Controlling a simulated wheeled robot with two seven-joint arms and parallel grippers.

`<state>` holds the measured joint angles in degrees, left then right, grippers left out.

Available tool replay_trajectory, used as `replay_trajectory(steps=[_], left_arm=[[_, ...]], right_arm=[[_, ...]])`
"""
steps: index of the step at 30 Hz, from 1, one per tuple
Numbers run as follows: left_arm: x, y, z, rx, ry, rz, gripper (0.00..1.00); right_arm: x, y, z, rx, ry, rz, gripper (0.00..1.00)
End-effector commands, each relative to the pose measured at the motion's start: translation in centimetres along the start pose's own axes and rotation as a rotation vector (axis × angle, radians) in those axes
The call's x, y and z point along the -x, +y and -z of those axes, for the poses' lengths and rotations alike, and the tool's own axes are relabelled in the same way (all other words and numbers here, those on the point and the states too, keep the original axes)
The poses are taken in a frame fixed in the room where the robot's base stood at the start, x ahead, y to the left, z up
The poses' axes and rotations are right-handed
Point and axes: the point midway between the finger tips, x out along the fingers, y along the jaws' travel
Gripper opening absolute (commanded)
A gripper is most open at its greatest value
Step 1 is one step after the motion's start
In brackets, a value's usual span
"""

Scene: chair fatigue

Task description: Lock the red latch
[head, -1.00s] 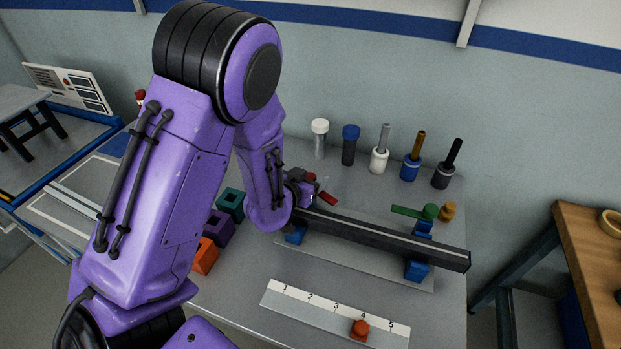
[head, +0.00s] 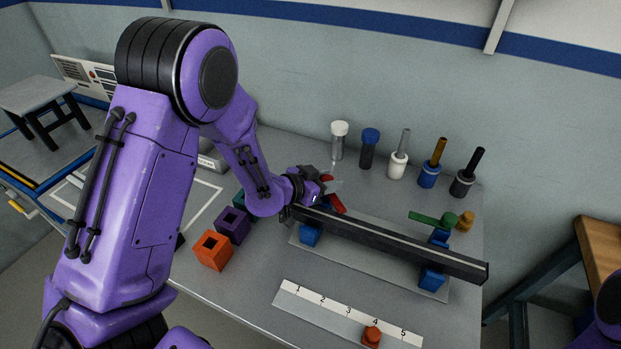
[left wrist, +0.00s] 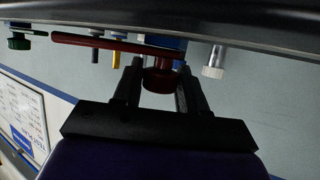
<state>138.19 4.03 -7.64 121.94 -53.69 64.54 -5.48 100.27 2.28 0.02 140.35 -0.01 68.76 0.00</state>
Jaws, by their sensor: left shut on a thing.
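The red latch (head: 336,203) is at the left end of the long dark beam (head: 390,240), partly hidden by my left gripper in the head view. In the left wrist view its long red lever (left wrist: 100,42) reaches left from a round red knob (left wrist: 160,78). My left gripper (left wrist: 160,92) has one finger on each side of that knob and is shut on it. In the head view the left gripper (head: 322,190) is behind the beam's left end. My right gripper is not in view.
The beam rests on blue supports (head: 432,279) over a grey plate. A green latch (head: 425,218) is near its right end. Orange (head: 213,260) and purple blocks stand left. A numbered strip (head: 322,312) with an orange-red knob lies in front. Several cylinders (head: 368,148) stand behind.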

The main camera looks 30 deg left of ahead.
Motion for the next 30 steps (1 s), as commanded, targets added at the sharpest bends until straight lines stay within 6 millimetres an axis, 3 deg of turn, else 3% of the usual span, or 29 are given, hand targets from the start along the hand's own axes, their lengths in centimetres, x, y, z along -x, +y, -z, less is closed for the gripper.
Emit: replay_trajectory(steps=[12, 27, 28, 29, 30], left_arm=[[-0.21, 0.14, 0.21, -0.069, 0.003, -0.167, 0.00], [-0.19, 0.17, 0.15, -0.075, 0.003, -0.185, 0.00], [-0.19, 0.17, 0.15, -0.075, 0.003, -0.185, 0.51], [-0.19, 0.17, 0.15, -0.075, 0.003, -0.185, 0.61], [-0.18, 0.16, 0.14, -0.075, 0.003, -0.184, 0.63]], right_arm=[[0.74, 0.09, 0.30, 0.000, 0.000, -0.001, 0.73], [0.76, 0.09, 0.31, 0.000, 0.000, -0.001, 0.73], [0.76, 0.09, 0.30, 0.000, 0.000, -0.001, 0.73], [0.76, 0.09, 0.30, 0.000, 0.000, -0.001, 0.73], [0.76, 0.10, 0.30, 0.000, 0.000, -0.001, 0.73]])
